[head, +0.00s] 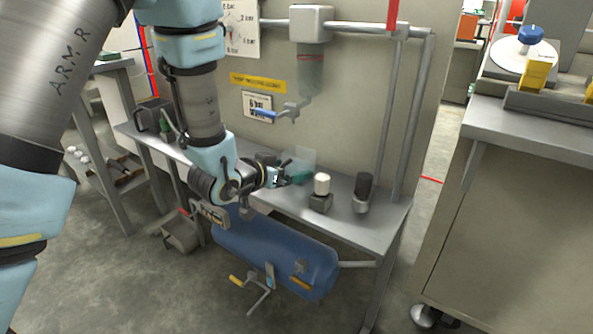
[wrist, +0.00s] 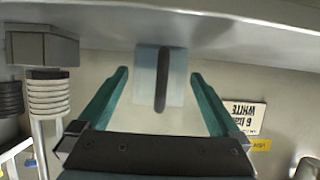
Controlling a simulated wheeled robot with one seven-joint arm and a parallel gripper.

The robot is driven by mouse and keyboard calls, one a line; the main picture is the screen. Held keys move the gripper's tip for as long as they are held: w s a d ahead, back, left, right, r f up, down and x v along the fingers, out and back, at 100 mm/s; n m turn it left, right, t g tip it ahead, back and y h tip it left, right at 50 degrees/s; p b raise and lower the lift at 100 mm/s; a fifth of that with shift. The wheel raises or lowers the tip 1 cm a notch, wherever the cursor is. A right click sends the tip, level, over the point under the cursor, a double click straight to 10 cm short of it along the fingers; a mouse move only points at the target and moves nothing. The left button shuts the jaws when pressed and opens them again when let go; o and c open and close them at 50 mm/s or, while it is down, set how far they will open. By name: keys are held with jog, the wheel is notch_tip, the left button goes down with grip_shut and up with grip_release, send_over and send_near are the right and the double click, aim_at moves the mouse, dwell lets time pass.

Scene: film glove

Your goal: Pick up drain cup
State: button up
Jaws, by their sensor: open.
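The drain cup is a pale translucent box-like cup with a dark vertical stripe. It shows in the wrist view (wrist: 175,82), framed between the two teal fingers, with a gap on each side. In the head view the cup (head: 304,156) stands on the grey bench, partly hidden by my gripper. My gripper (head: 294,173) is low over the bench, reaching in from the left, with its fingers at the cup. In the wrist view my gripper (wrist: 160,76) is open and holds nothing. I cannot tell how deep the cup sits between the fingers.
On the bench (head: 385,215), to the right of my gripper, stand a block with a white top (head: 321,190) and a dark cylinder (head: 362,192). A blue tank (head: 275,250) lies below. A panel stands behind.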

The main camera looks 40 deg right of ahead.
aim_at(291, 169)
jog(key=x, duration=0.3)
jog(key=shift+d+f, duration=0.1)
jog(key=shift+d, duration=0.1)
jog(key=shift+w, duration=0.1)
